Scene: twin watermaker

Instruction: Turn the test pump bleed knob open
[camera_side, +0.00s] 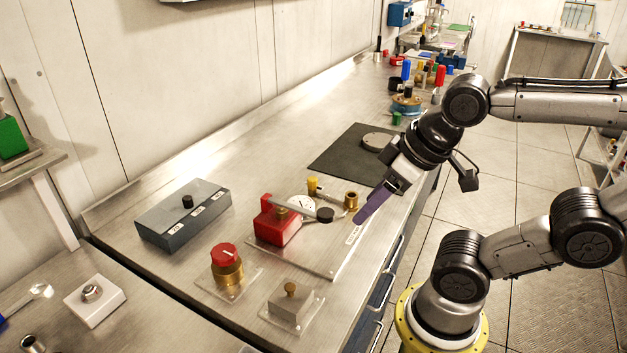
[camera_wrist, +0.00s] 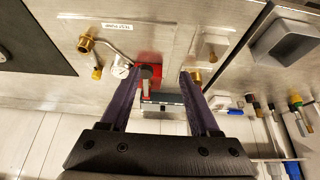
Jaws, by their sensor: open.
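The test pump (camera_side: 278,224) is a red body on a pale plate (camera_side: 325,260), with a lever ending in a black knob (camera_side: 325,215) and a white gauge (camera_side: 301,203). A small yellow knob (camera_side: 312,185), probably the bleed knob, stands upright behind the gauge; it also shows in the wrist view (camera_wrist: 96,73), left of the gauge (camera_wrist: 120,69). A brass fitting (camera_side: 351,200) stands near it. My gripper (camera_side: 360,219) is open and empty, above the plate's front edge beside the label. In the wrist view, the red body (camera_wrist: 150,60) and lever knob (camera_wrist: 147,71) appear between the fingers.
Bottles crowd the far bench.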

